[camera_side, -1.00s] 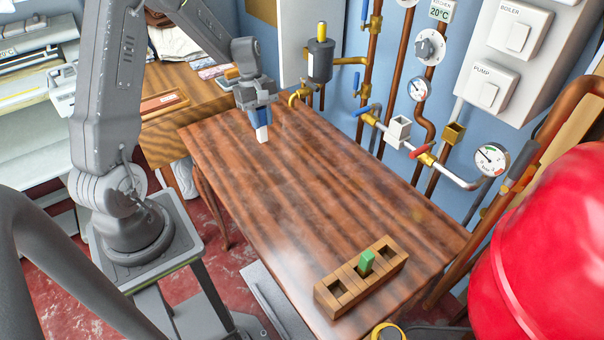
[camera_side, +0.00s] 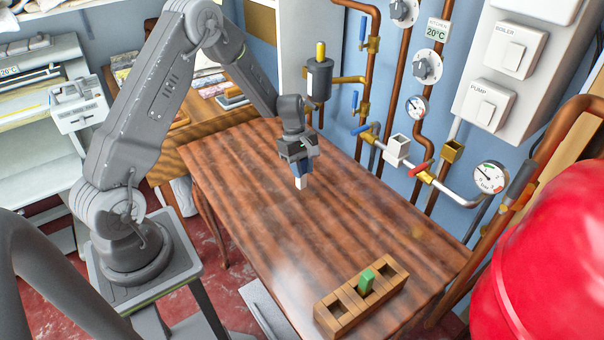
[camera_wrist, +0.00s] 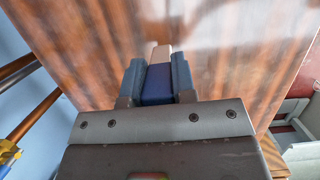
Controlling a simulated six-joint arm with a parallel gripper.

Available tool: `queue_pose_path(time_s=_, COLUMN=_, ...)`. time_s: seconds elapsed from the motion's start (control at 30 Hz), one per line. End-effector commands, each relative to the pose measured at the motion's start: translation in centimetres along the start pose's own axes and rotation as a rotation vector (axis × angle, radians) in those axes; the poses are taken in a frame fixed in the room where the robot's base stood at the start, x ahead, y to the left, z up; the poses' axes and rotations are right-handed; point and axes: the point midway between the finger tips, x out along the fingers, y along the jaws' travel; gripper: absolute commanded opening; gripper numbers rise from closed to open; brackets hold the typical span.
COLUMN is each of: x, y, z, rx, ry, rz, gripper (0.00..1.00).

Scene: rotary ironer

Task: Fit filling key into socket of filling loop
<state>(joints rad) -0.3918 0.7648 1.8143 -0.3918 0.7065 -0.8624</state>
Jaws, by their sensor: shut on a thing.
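My gripper (camera_side: 300,168) is shut on the filling key, a blue block with a white end (camera_side: 300,183). The key points down above the middle-back of the wooden table, apart from the pipework. In the wrist view the key (camera_wrist: 157,88) sits between the two blue-grey fingers, with its pale tip beyond them. The filling loop's white square socket (camera_side: 397,147) is on the silver pipe at the wall, between a blue-lever valve and a red-lever valve. It is to the right of my gripper and apart from it. The inside of the socket is too small to make out.
A wooden rack (camera_side: 340,313) with a green block (camera_side: 366,281) stands at the table's front right. A dark cylinder (camera_side: 320,79) and copper pipes (camera_side: 428,112) line the wall. A red tank (camera_side: 545,255) is at the right. The middle of the table (camera_side: 290,230) is clear.

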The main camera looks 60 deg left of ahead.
Motion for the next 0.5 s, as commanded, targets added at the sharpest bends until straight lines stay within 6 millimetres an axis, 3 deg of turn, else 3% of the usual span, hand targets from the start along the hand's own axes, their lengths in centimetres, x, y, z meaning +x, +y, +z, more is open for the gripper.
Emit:
queue_pose_path(time_s=0.13, x=2.0, y=0.0, z=-0.5, rx=0.000, ry=-0.002, rz=-0.002, gripper=0.02)
queue_pose_path(time_s=0.5, x=2.4, y=0.0, z=-0.7, rx=0.001, ry=0.000, rz=0.000, gripper=0.02)
